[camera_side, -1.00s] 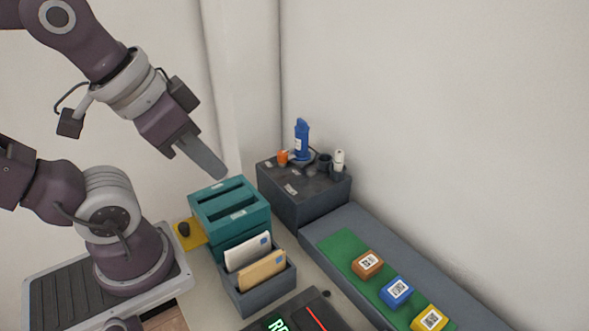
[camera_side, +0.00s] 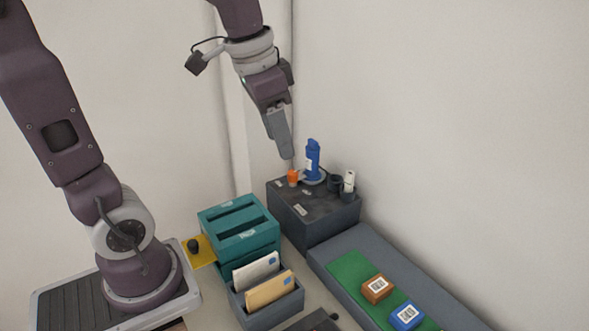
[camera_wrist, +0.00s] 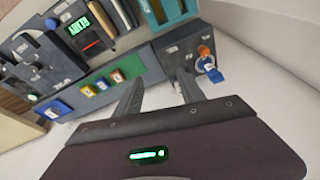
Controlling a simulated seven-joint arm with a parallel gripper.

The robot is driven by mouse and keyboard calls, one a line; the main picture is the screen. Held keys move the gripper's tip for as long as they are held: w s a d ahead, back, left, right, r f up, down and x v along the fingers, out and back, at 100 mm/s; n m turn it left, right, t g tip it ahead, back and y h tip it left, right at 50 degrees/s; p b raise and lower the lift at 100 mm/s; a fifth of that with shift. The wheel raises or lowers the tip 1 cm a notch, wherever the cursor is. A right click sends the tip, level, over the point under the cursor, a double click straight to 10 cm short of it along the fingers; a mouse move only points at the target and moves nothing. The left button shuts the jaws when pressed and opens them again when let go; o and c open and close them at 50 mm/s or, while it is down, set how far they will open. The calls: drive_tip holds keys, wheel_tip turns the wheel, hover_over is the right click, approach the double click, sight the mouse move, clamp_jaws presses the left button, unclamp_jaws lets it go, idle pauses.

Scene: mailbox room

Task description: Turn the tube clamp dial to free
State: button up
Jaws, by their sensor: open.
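A small orange piece (camera_side: 292,177) stands beside an upright blue tube-like part (camera_side: 313,158) on top of a dark grey box (camera_side: 292,227). The orange piece (camera_wrist: 205,51) and the blue part (camera_wrist: 213,74) also show in the wrist view, right of the fingers. I cannot tell for sure which piece is the clamp dial, and no dial setting is readable. My gripper (camera_side: 283,155) points down, above and slightly left of the orange piece, apart from it. In the wrist view my gripper (camera_wrist: 160,77) is open, with nothing between its fingers.
A teal slotted box (camera_side: 240,243) and a letter holder (camera_side: 266,318) stand in front. Coloured blocks lie on a green strip (camera_side: 347,268). A wall is close behind.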

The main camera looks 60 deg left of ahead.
drive_tip(key=w+a+f+m+g, duration=0.2)
drive_tip(key=w+a+f, duration=0.4)
drive_tip(key=w+a, duration=0.2)
drive_tip(key=g, duration=0.1)
hover_over(294, 172)
drive_tip(key=shift+m, duration=0.4)
drive_tip(key=f, duration=0.4)
drive_tip(key=shift+s+d+f, duration=0.1)
drive_tip(key=shift+s+d, duration=0.1)
drive_tip(key=f, duration=0.7)
drive_tip(key=shift+w+a, duration=0.1)
drive_tip(key=shift+a, duration=0.15)
drive_tip(key=shift+f, duration=0.45)
clamp_jaws()
